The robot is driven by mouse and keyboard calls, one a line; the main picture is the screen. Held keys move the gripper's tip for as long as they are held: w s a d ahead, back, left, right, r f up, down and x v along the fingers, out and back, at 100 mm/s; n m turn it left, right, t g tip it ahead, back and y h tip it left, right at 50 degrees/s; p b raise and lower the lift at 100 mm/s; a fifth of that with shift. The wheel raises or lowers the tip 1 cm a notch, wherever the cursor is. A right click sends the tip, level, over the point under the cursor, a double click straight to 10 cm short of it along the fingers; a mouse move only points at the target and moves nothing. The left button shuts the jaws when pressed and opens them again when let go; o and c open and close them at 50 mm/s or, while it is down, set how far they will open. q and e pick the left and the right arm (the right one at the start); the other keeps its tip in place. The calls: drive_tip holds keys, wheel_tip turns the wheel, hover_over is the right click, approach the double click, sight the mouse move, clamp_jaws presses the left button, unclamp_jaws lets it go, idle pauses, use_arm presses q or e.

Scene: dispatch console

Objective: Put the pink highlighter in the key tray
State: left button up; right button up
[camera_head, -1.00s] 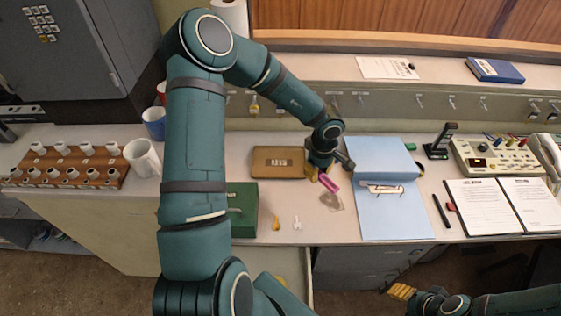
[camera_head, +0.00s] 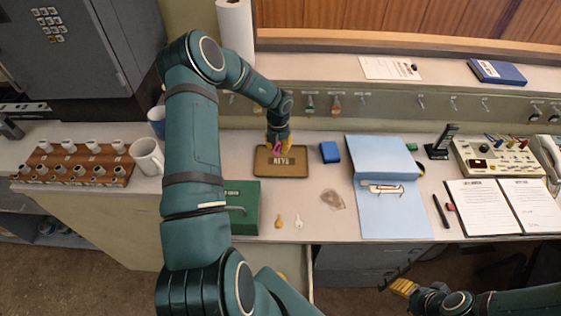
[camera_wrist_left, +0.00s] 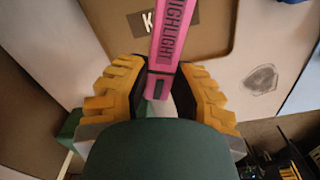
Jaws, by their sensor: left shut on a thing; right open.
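The pink highlighter (camera_wrist_left: 173,40) is held between the yellow fingers of my left gripper (camera_wrist_left: 160,90) in the left wrist view. In the head view the highlighter (camera_head: 277,150) shows as a small pink patch at the left gripper (camera_head: 279,144). The brown key tray (camera_head: 298,172), labelled KEYS, lies on the desk below that gripper, and the tray (camera_wrist_left: 215,25) fills the upper part of the wrist view. I cannot tell whether the highlighter touches the tray. My right gripper (camera_head: 402,287) is open and empty, low in front of the desk.
A green box (camera_head: 243,200) stands left of the tray's front, and a blue block (camera_head: 330,152) sits to its right. A yellow key tag (camera_head: 278,220) and a white one (camera_head: 298,221) lie in front.

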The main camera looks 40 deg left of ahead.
sight(279, 166)
use_arm(q)
drive_tip(key=shift+f+b, duration=0.55)
drive_tip(key=shift+f, duration=3.85)
drive_tip(key=shift+f, duration=0.1)
drive_tip(key=shift+f, duration=0.15)
drive_tip(key=o, duration=0.8)
drive_tip(key=shift+c, duration=0.2)
